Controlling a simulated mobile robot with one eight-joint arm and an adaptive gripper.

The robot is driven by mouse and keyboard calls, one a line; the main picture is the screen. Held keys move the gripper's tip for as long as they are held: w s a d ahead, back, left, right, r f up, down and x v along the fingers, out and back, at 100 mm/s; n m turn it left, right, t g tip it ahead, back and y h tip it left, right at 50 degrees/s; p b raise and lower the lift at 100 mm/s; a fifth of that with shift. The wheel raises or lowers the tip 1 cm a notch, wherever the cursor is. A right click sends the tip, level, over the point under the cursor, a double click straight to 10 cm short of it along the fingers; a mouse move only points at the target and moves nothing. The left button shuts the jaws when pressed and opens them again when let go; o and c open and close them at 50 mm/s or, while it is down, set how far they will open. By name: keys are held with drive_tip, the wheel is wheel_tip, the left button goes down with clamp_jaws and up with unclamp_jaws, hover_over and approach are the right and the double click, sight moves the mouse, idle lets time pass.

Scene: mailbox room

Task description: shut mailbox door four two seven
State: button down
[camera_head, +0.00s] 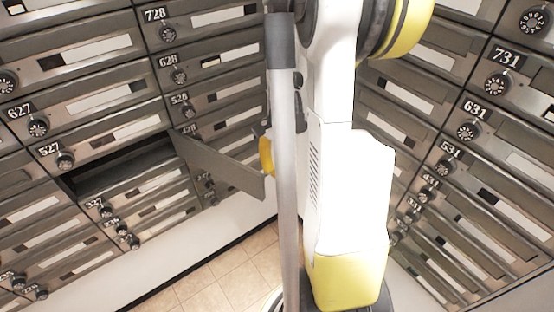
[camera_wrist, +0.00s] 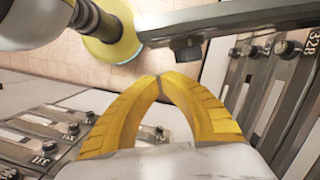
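The open mailbox door (camera_head: 222,165) sticks out from the wall of boxes, swung to the right of its dark open compartment (camera_head: 120,166). That compartment lies between boxes 527 and 327; the door's own number is not readable. In the wrist view the door (camera_wrist: 245,22) is a dark bar across the top, with its round dial (camera_wrist: 187,50) below its edge. My gripper (camera_wrist: 160,78) has its yellow fingertips together with nothing between them, just below the dial in the picture. In the head view its yellow part (camera_head: 266,156) shows near the door; my arm hides the rest.
Other mailbox fronts with dials line the left wall and the right wall (camera_head: 480,180), and look closed. Box 328 (camera_wrist: 308,45) shows at the right of the wrist view. Tiled floor (camera_head: 225,290) is clear below.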

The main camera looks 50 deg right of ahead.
drive_tip(key=shift+s+a+r, duration=0.1)
drive_tip(key=shift+s+a, duration=0.05)
drive_tip(key=shift+a, duration=0.55)
drive_tip(key=shift+s+a, duration=0.1)
drive_tip(key=shift+a, duration=0.55)
